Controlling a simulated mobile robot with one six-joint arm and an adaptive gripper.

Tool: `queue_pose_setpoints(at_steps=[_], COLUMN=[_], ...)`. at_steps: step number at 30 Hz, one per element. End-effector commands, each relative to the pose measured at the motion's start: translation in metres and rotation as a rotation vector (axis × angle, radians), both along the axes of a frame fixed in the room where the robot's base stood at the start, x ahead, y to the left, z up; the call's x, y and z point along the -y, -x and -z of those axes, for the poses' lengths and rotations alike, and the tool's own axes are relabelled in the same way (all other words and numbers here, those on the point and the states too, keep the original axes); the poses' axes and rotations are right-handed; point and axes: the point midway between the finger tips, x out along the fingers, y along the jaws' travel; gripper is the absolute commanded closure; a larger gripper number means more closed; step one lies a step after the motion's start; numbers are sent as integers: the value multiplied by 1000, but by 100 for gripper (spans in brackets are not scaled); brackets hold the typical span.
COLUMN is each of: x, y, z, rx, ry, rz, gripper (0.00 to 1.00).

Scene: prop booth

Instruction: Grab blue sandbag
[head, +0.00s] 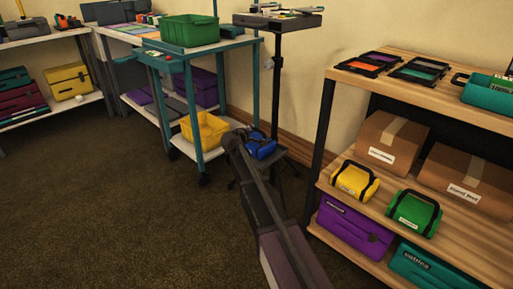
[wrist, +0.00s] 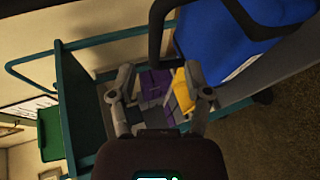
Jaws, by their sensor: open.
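The blue sandbag (head: 261,147) has a dark strap and sits low on a dark stand base beside the teal cart in the head view. In the wrist view the blue sandbag (wrist: 217,42) is large at the top right, with its black handle (wrist: 160,25) looping toward the top middle. My gripper (head: 236,140) is just left of the sandbag in the head view and partly overlaps it. In the wrist view my gripper (wrist: 158,75) has its fingers apart with nothing held between them. I cannot tell whether it touches the bag.
A teal cart (head: 157,75) stands behind, with a green bin (head: 190,31) on top and a yellow bin (head: 204,131) low down. A wooden shelf (head: 455,206) at right holds a yellow sandbag (head: 354,181) and a green sandbag (head: 413,213). The carpet at left is clear.

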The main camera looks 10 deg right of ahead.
Motion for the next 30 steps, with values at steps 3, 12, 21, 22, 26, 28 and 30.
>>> queue_pose_setpoints(at_steps=[3,12,21,22,26,28,30], x=[3,3,12,14,22,26,28], y=[-4,-4,-20,-23,-36,-42,-45], z=[2,2,5,6,11,13,14], rx=[0,0,0,-1,0,0,0], ry=[0,0,0,-1,-1,-1,0], rz=[0,0,2,2,1,1,1], gripper=[36,36,36,36,36,36,36])
